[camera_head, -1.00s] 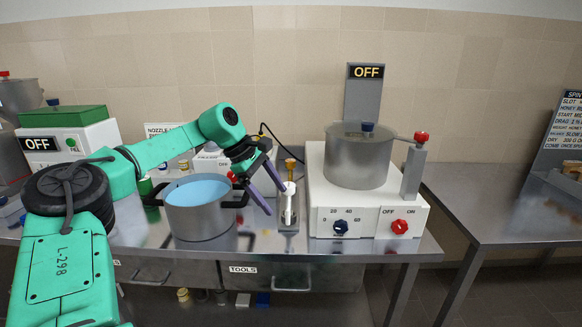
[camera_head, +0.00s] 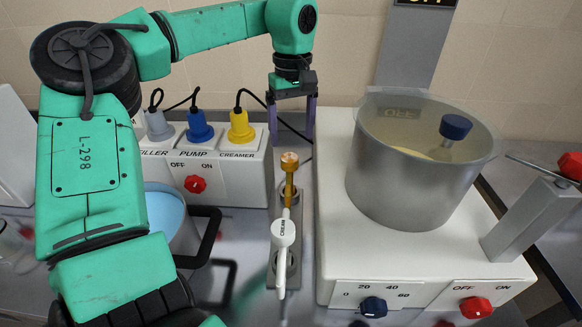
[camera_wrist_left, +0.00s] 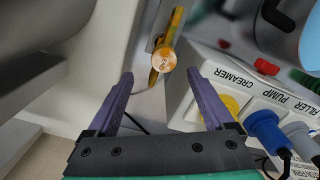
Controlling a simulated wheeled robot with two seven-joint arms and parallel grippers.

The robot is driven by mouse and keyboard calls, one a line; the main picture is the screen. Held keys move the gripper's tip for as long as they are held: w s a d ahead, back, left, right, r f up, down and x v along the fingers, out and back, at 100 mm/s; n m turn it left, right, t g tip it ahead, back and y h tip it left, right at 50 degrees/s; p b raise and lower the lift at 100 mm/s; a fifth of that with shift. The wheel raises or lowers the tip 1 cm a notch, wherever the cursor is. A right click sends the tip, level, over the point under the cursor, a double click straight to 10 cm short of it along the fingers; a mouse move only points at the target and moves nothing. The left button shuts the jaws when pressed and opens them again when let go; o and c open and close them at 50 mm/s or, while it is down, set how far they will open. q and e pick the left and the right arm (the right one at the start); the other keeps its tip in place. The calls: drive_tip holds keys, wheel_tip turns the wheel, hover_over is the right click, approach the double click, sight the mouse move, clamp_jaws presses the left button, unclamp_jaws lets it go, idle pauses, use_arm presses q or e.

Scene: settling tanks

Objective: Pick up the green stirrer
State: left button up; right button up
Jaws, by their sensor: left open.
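I cannot pick out a green stirrer for sure in either view now. My left gripper (camera_head: 292,125) is open and empty, its two purple fingers pointing down behind the metal rack (camera_head: 271,262). A dark green thing (camera_wrist_left: 304,80) at the right edge there is too unclear to name. My right gripper is not in view.
A large steel pot (camera_head: 410,170) with a blue-topped thing in it sits on the white heater (camera_head: 345,262) right of the rack. A white switch box (camera_head: 235,180) with plugs stands left. A pot with light blue contents (camera_head: 165,212) is partly behind my left arm.

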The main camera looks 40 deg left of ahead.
sight(290, 175)
use_arm(q)
drive_tip(key=f, duration=0.4)
drive_tip(key=s+f, duration=0.1)
drive_tip(key=shift+s+d+f+p, duration=0.1)
drive_tip(key=shift+d+f+p, duration=0.25)
drive_tip(key=shift+f+p, duration=0.05)
drive_tip(key=f, duration=0.1)
drive_tip(key=f+p, duration=0.1)
drive_tip(key=f, duration=0.3)
drive_tip(key=shift+a+f+p, duration=0.25)
drive_tip(key=shift+a+p, duration=0.05)
drive_tip(key=shift+p, duration=0.1)
drive_tip(key=shift+f, duration=0.5)
drive_tip(key=shift+w, duration=0.2)
drive_tip(key=c, duration=0.4)
clamp_jaws()
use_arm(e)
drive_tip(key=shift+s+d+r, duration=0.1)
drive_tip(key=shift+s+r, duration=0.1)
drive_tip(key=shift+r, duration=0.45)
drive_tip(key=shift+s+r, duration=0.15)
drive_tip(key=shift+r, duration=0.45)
